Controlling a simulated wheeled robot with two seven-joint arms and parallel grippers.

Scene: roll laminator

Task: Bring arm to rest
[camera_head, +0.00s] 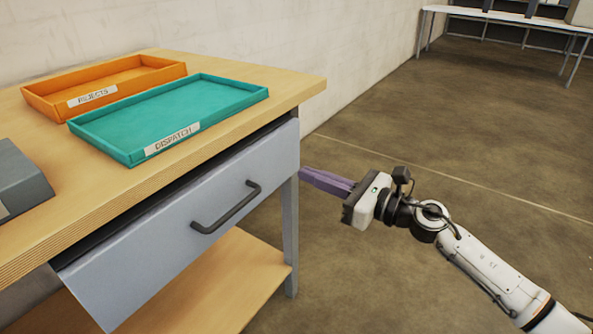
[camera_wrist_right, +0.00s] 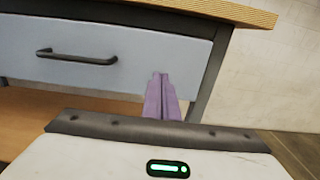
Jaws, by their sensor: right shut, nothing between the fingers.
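My right gripper (camera_head: 305,176) has purple fingers and is held out in the air beside the right end of the workbench, past the grey drawer front. In the right wrist view its fingers (camera_wrist_right: 160,78) are together with nothing between them, pointing at the bench leg and the drawer's right end. My right arm (camera_head: 485,258) reaches in from the lower right. My left gripper does not show.
The wooden bench (camera_head: 285,85) bears an orange REJECTS tray (camera_head: 130,70), a teal DISPATCH tray (camera_head: 170,110) and part of a grey machine (camera_head: 20,180). The grey drawer (camera_head: 170,235) has a dark handle (camera_head: 228,210). Floor to the right is clear. A far table (camera_head: 500,17) stands behind.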

